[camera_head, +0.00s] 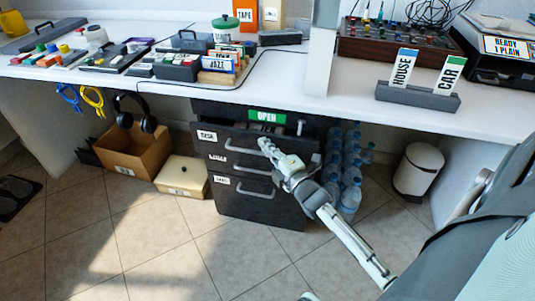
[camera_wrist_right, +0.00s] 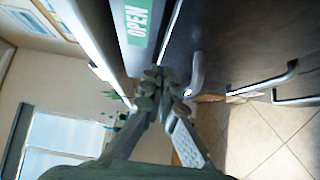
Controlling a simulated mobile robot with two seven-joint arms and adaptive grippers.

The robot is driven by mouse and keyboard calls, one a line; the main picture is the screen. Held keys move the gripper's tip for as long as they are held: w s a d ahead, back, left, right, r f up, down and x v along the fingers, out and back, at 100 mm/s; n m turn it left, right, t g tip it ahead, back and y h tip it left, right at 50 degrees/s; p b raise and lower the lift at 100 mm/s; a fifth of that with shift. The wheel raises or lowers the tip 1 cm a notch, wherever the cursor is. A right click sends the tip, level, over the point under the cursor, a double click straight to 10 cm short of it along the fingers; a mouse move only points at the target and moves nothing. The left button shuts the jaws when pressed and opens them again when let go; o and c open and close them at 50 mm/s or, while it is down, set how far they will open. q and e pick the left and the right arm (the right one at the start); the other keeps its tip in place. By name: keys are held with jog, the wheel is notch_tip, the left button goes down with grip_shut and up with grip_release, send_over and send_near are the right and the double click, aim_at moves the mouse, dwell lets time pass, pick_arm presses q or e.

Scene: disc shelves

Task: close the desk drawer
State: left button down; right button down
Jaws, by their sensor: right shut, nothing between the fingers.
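The dark desk drawer unit (camera_head: 262,206) stands under the white desk. Its top drawer (camera_head: 222,138) sits forward of the lower ones, and dark contents show inside it below a green OPEN sign (camera_head: 267,116). The sign also shows in the wrist view (camera_wrist_right: 138,24). My right gripper (camera_head: 266,148) is shut and empty, in front of the top drawer near the right part of its handle (camera_head: 240,150). In the wrist view the shut fingertips (camera_wrist_right: 160,82) are close beside a handle (camera_wrist_right: 196,76); I cannot tell whether they touch. My left gripper is not in view.
A cardboard box (camera_head: 136,160) and a cream box (camera_head: 182,176) stand left of the unit. Water bottles (camera_head: 350,175) stand close on its right, then a white bin (camera_head: 418,170). The tiled floor (camera_head: 150,240) in front is clear. The desk (camera_head: 290,85) overhangs the unit.

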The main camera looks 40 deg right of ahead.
jog(key=shift+w+d, duration=0.3)
jog(key=shift+d, duration=0.05)
